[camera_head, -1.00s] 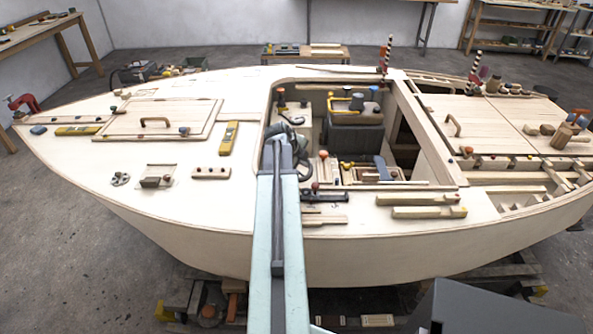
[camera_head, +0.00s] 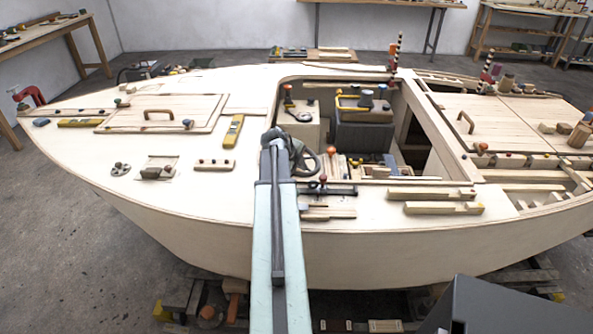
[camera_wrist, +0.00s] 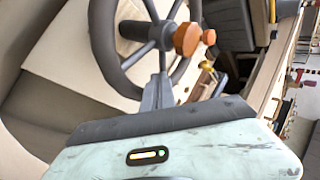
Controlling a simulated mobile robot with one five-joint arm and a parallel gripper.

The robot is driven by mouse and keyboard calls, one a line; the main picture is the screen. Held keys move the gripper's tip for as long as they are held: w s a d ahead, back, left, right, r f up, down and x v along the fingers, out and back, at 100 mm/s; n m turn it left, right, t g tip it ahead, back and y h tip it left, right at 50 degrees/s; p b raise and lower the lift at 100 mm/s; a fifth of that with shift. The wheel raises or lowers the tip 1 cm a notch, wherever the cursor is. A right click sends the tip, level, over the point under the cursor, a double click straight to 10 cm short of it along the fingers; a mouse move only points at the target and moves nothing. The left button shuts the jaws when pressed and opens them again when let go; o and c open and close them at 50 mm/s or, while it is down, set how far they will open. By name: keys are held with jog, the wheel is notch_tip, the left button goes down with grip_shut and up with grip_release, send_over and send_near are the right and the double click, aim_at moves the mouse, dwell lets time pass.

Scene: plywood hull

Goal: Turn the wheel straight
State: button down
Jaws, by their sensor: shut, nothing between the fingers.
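The dark steering wheel (camera_wrist: 103,45) with grey spokes fills the upper middle of the wrist view. A large orange knob (camera_wrist: 187,39) shows at its right rim. In the head view, part of the wheel (camera_head: 308,160) shows at the left side of the cockpit, behind the end of my arm. My gripper (camera_wrist: 162,72) is shut and empty. In the wrist view its narrow grey fingers point up across the lower part of the wheel, toward the hub. I cannot tell whether they touch the wheel. In the head view my gripper (camera_head: 273,137) overlaps the wheel's left side.
The cockpit holds a dark box (camera_head: 362,130) with a yellow handle. A smaller orange knob (camera_wrist: 209,37) is right of the wheel. A yellow level (camera_head: 233,131) lies on the left deck. Wooden strips (camera_head: 432,194) lie on the near right deck.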

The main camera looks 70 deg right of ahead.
jog(key=shift+d+f, duration=0.3)
jog(key=shift+f, duration=0.1)
jog(key=shift+s, duration=0.1)
